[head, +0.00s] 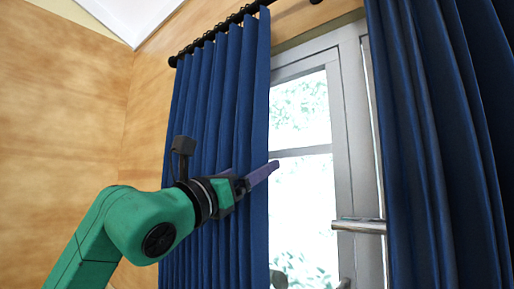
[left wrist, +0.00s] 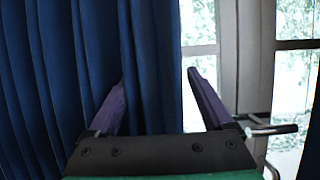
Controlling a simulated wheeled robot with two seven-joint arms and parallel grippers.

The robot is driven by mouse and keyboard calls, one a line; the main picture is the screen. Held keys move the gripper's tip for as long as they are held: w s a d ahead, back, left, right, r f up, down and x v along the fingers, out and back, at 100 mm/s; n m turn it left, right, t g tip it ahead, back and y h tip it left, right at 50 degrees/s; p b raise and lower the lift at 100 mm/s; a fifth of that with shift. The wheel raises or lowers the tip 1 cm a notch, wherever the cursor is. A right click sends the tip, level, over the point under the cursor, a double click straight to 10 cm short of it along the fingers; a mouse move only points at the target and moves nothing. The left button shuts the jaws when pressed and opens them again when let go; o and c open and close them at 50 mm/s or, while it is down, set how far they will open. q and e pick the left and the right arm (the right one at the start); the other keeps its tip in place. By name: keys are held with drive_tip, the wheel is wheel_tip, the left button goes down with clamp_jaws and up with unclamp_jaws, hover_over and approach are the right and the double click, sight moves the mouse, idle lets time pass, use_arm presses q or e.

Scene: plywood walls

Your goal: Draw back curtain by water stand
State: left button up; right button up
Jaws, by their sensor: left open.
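A blue pleated curtain (head: 215,90) hangs from a dark rod over the left part of a glazed door. It also fills the left half of the left wrist view (left wrist: 50,70). A second blue curtain (head: 435,120) hangs at the right. My left gripper (head: 250,172) is open at the right edge of the left curtain. In the left wrist view, the curtain's free edge lies between the two purple fingers (left wrist: 156,78); whether they touch the cloth I cannot tell. My right gripper is out of view, and no water stand shows.
The grey-framed door (head: 347,100) with bright glass shows between the curtains. A metal door handle (head: 358,226) sticks out at the lower right. The dark curtain rod (head: 225,27) runs along the top. A plywood wall (head: 65,110) stands at the left.

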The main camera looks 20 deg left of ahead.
use_arm(q)
drive_tip(key=shift+w+d+r, duration=0.2)
drive_tip(key=shift+w+r, duration=0.2)
drive_tip(key=shift+w, duration=0.1)
drive_tip(key=shift+w+d+f, duration=0.1)
drive_tip(key=shift+w+f, duration=0.05)
drive_tip(key=shift+w, duration=0.05)
clamp_jaws()
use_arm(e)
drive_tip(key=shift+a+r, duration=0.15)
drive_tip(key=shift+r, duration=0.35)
